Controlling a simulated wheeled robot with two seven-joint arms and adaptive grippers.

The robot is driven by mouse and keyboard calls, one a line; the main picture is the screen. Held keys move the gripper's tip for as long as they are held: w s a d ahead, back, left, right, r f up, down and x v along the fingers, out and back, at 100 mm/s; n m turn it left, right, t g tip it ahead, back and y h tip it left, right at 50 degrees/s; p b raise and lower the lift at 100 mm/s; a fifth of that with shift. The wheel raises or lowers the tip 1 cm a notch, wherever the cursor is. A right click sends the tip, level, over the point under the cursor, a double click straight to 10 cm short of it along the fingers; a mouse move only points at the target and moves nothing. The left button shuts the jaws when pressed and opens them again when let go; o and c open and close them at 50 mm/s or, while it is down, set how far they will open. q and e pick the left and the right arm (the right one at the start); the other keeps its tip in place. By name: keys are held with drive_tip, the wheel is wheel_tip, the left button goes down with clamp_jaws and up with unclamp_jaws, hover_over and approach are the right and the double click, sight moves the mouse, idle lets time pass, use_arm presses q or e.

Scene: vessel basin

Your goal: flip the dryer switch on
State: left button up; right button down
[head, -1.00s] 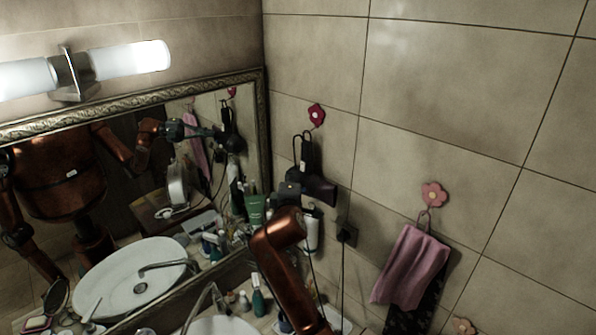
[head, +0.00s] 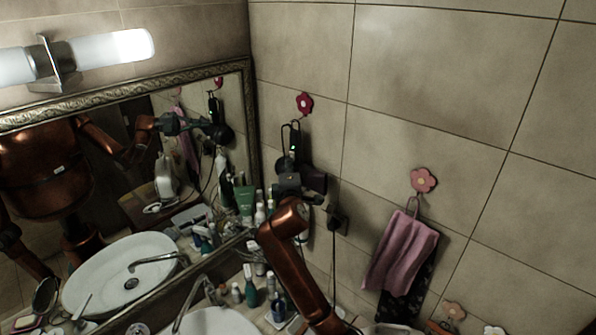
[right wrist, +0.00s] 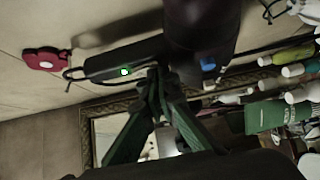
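The black hair dryer (head: 313,181) hangs by a cord loop under a red flower hook (head: 304,104) on the tiled wall. Its handle (head: 293,143) points up and shows a small lit green spot. In the right wrist view the handle (right wrist: 108,64) and its green light (right wrist: 124,71) are clear, with the dark barrel (right wrist: 200,28) beside them. My right gripper (right wrist: 158,74) has its fingertips together at the handle, close to the green light; I cannot tell whether they touch it. In the head view its dark body (head: 287,184) is in front of the dryer. My left gripper is not in view.
A framed mirror (head: 200,77) on the left reflects me and the dryer. Bottles (head: 250,285) crowd the counter beside the white basin (head: 216,322). A plugged socket (head: 338,220) and a hanging pink towel (head: 402,250) are on the wall to the right.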

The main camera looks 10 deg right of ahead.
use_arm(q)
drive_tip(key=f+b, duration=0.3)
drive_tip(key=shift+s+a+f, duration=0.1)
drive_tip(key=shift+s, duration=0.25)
use_arm(e)
drive_tip(key=s+a+f, duration=0.1)
drive_tip(key=s+a, duration=0.3)
drive_tip(key=s, duration=0.8)
drive_tip(key=shift+a, duration=0.4)
drive_tip(key=shift+d+f, duration=0.1)
drive_tip(key=shift+f, duration=0.05)
